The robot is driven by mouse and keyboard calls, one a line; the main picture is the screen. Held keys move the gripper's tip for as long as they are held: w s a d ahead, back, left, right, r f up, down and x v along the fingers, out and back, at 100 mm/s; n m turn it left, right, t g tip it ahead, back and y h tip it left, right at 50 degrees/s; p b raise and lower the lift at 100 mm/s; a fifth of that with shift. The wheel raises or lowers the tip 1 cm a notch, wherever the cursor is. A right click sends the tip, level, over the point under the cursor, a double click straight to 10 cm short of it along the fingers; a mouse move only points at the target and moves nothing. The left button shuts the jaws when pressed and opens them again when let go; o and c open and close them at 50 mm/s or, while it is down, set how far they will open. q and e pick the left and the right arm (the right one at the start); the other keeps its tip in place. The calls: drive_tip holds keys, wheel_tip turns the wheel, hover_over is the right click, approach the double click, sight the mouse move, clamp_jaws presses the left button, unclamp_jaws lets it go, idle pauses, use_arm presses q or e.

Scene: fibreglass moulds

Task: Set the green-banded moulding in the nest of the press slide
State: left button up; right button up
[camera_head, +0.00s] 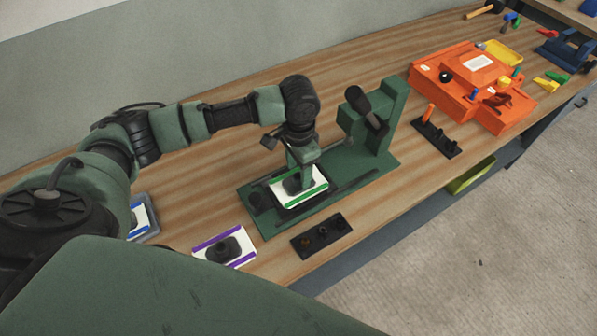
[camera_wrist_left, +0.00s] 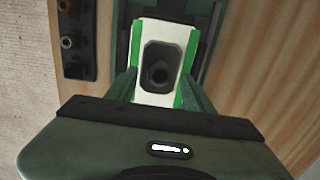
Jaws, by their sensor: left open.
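The green-banded moulding (camera_head: 308,198) is a white plate with green edge bands and a dark raised block in its middle. It lies over the dark nest of the press slide (camera_head: 257,203) on the green press base (camera_head: 375,170); I cannot tell whether it is fully seated. My left gripper (camera_head: 298,181) is open and low over the moulding, by its dark block. In the left wrist view the moulding (camera_wrist_left: 146,34) shows between the open green fingers (camera_wrist_left: 160,90), with its near end hidden by the gripper body. My right gripper is not in view.
A purple-banded moulding (camera_head: 222,246) and a partly hidden blue-banded one (camera_head: 139,217) lie to the left. A black block with sockets (camera_head: 322,237) is in front of the press. The press head (camera_head: 366,108) stands to the right. An orange case (camera_head: 455,92) lies further right.

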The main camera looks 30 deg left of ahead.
use_arm(q)
wheel_tip(320, 180, up, 11)
drive_tip(key=b, duration=0.2)
idle(0.6)
